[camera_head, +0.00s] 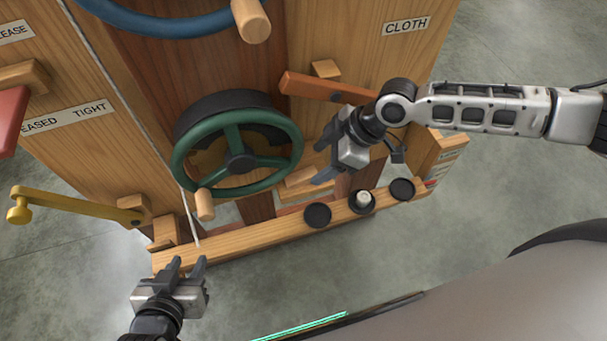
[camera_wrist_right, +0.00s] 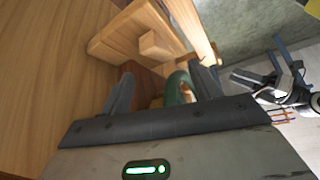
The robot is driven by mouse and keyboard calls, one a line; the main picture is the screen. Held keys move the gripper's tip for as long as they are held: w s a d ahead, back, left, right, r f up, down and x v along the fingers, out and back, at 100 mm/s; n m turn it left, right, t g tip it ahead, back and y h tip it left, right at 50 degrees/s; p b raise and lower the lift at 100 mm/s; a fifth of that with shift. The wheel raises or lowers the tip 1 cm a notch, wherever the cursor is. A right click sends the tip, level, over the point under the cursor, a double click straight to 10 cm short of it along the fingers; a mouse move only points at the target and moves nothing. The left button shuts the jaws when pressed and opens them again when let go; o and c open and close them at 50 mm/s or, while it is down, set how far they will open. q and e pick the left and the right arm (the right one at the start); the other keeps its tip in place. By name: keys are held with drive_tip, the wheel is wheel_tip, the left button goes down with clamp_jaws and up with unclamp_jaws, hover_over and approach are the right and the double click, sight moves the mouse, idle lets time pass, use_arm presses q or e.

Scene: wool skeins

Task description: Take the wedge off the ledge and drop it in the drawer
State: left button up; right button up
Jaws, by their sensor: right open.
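No piece is clearly recognisable as the wedge. A small pale wooden piece (camera_head: 300,178) lies beside the green handwheel, left of my right gripper, but I cannot tell if it is the wedge. A long wooden ledge (camera_head: 250,238) runs along the front of the frame. My right gripper (camera_head: 323,157) is open and empty above it; its fingers also show in the right wrist view (camera_wrist_right: 162,88), with a green rim beyond them. My left gripper (camera_head: 187,264) is open and empty near the ledge's left end. A box-like wooden part (camera_head: 440,152) at the right is partly hidden; I cannot tell if it is the drawer.
The green handwheel (camera_head: 238,127) with a wooden handle stands between my grippers. A reddish-brown lever (camera_head: 315,87) is above my right gripper. Black round pieces (camera_head: 317,215) sit on the ledge. A yellow lever (camera_head: 75,203) sticks out left. Grey floor (camera_head: 500,190) is clear at right.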

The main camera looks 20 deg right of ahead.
sight(305, 175)
drive_tip(key=shift+d+x, duration=0.1)
drive_tip(key=shift+x, duration=1.45)
drive_tip(key=shift+d+x, duration=0.15)
drive_tip(key=shift+x, duration=1.4)
drive_tip(key=shift+f, duration=0.1)
drive_tip(key=c, duration=1.3)
